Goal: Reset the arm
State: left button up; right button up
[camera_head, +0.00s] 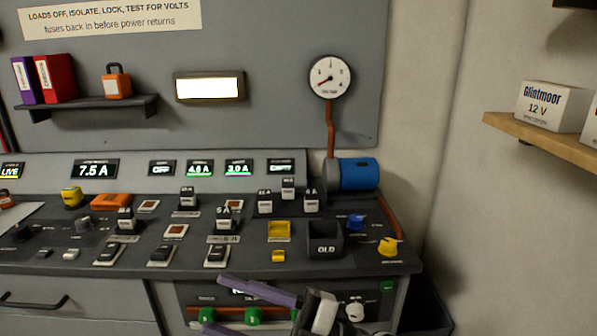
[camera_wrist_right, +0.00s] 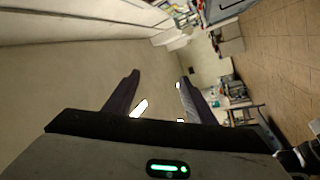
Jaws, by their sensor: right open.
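My right gripper (camera_head: 232,308) shows at the bottom of the head view, in front of the console's front edge. Its two purple-grey fingers point left and stand apart, with nothing between them. In the right wrist view the same open fingers (camera_wrist_right: 158,100) frame only wall and distant room. My left gripper is in neither view.
The console (camera_head: 130,262) carries fuse blocks, switches, knobs and a dark bin marked OLD (camera_head: 325,250). A blue cylinder (camera_head: 358,174) and a round gauge (camera_head: 330,77) are at its right end. A wooden shelf (camera_head: 545,135) holds white Glintmoor boxes (camera_head: 552,106).

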jog(key=w+d+f+m+t+h, duration=0.1)
jog(key=d+f+m+t+h, duration=1.2)
jog(key=d+f+m, duration=0.6)
jog(key=s+d+f+m+g+h, duration=0.2)
jog(key=s+d+f+m+g, duration=0.1)
jog(key=s+f, duration=0.5)
jog(key=s+d+f+m+g+h, duration=0.3)
jog(key=s+d+f+g, duration=0.1)
jog(key=s+f, duration=0.5)
jog(key=shift+s+d+g, duration=0.3)
jog(key=shift+d+g, duration=0.05)
jog(key=shift+g, duration=0.25)
